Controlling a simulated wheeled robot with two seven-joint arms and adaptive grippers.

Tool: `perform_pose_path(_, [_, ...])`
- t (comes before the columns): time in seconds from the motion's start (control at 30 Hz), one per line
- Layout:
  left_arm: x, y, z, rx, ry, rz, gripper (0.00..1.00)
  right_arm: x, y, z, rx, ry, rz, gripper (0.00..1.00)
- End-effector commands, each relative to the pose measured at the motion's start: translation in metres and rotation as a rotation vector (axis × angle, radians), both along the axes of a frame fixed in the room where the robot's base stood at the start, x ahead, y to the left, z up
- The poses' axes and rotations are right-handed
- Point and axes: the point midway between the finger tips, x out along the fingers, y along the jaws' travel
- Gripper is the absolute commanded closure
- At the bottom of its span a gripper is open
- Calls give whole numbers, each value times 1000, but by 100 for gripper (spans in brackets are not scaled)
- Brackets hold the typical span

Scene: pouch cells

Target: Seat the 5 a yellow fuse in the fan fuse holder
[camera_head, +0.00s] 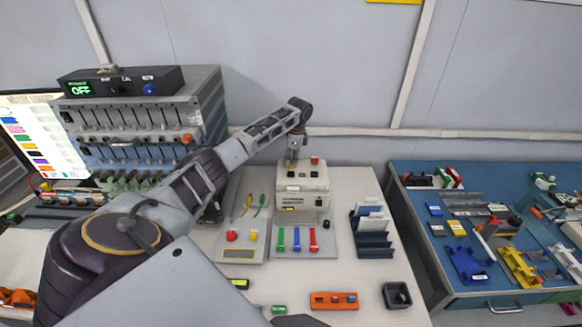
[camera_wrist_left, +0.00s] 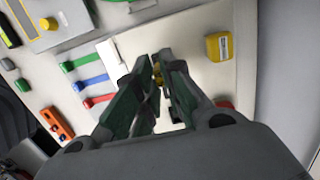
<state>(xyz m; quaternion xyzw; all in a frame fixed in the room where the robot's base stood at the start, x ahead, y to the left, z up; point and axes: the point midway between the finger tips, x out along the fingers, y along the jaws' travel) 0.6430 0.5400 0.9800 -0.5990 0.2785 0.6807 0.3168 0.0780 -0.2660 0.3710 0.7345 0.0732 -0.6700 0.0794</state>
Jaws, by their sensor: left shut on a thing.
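My left gripper (camera_head: 292,162) points down over the white device box (camera_head: 303,196) at the back middle of the bench. In the left wrist view, its dark green fingers (camera_wrist_left: 157,82) are closed on a small yellow piece (camera_wrist_left: 157,72), which appears to be the yellow fuse. Only a bit of it shows between the fingertips. The fingers and palm hide much of the box top, so I cannot tell which socket is the fan fuse holder or whether the fuse touches it. My right gripper is not in view.
A panel with green, blue and red levers (camera_head: 297,240) stands in front of the box. A dark rack (camera_head: 374,245) is to the right. An orange block (camera_head: 335,300) and a grey cup (camera_head: 397,295) sit at the front.

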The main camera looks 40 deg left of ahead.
Motion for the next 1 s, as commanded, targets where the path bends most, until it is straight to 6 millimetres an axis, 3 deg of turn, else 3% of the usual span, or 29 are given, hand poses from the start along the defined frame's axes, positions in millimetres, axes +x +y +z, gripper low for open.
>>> perform_pose_path(0.3, [0,0,-31,-1,1,0,99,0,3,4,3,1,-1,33])
perform_pose_path(0.77, [0,0,-35,0,0,0,99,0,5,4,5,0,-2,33])
perform_pose_path(0.8, [0,0,-35,0,0,0,86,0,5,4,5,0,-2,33])
perform_pose_path(0.93, [0,0,-35,0,0,0,69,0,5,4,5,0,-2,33])
perform_pose_path(1.0, [0,0,-35,0,0,0,68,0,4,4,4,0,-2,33])
